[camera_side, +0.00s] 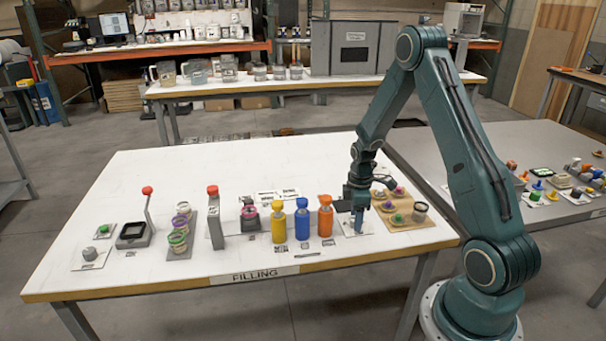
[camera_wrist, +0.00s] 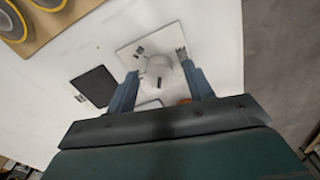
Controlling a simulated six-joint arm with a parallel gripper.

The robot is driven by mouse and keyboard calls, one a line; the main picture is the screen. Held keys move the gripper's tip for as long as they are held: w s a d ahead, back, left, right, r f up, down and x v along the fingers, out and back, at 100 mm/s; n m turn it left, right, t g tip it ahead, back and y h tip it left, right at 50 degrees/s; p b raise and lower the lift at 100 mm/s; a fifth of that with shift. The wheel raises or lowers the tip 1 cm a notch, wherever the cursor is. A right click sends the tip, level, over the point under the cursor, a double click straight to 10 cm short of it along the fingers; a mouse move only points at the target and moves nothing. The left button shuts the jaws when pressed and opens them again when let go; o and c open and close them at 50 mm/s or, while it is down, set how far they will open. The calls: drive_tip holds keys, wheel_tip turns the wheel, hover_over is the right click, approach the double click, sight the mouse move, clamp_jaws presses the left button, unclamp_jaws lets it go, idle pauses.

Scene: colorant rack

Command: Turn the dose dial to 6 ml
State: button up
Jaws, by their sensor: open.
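A round pale grey dial (camera_wrist: 160,82) with a dark mark on it sits on a square white plate (camera_wrist: 137,50) with small printed marks. In the wrist view it lies between the two fingers of my gripper (camera_wrist: 159,73), which are apart on either side of it. I cannot tell whether they touch it, and the scale is too blurred to read. In the side view my gripper (camera_side: 358,217) points down over this plate (camera_side: 345,230) and hides most of the dial. Another grey knob (camera_side: 90,253) sits on a white plate at the table's far left.
Orange (camera_side: 326,220), blue (camera_side: 302,222) and yellow (camera_side: 279,225) bottles stand in a row left of my gripper. A wooden tray (camera_side: 420,222) with small cups is close on the right. A red-topped lever (camera_side: 148,208) stands farther left. The table's back left is clear.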

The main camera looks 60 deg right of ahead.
drive_tip(key=shift+f, duration=0.3)
drive_tip(key=c, duration=1)
